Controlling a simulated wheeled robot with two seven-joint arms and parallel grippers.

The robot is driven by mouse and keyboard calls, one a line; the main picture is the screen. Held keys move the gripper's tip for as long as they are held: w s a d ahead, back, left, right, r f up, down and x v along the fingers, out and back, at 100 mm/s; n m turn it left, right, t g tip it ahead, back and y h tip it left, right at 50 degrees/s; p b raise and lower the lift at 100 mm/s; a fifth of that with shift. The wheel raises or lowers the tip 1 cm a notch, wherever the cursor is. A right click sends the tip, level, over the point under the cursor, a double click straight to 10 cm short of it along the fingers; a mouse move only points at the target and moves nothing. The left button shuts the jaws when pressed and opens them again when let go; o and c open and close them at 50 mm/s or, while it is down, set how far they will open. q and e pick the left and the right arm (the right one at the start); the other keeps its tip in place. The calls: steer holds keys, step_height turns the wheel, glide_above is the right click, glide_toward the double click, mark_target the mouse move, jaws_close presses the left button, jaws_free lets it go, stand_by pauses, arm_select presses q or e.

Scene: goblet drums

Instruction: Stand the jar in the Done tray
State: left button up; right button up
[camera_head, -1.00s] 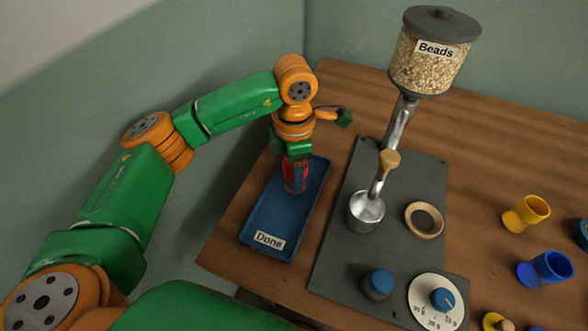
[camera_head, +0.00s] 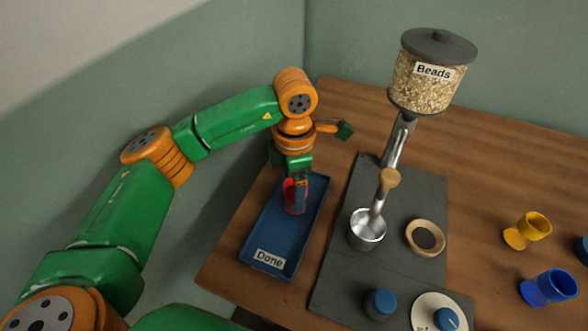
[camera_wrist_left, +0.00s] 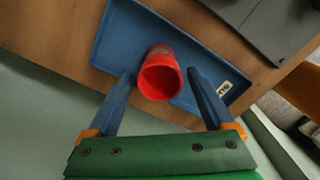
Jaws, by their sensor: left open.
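The red jar (camera_head: 289,190) stands in the blue Done tray (camera_head: 259,236), towards its far half, and looks upright. My left gripper (camera_head: 298,192) points down over it, and one finger hides part of the jar in the head view. In the left wrist view, the jar's open mouth (camera_wrist_left: 160,80) faces the camera, between the spread fingertips of the left gripper (camera_wrist_left: 160,74). A gap shows on each side of the jar, so the gripper is open. The tray (camera_wrist_left: 120,40) lies beneath, its label partly hidden by a finger. My right gripper is not in view.
Right of the tray is a dark board (camera_head: 338,277) with a Beads hopper (camera_head: 428,83), a metal cup (camera_head: 362,238), a wooden ring (camera_head: 411,233) and a blue knob (camera_head: 380,304). The tray's near half is clear.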

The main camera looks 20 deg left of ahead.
arm_select(q)
step_height(320, 180, up, 10)
steer(key=shift+p, duration=0.3)
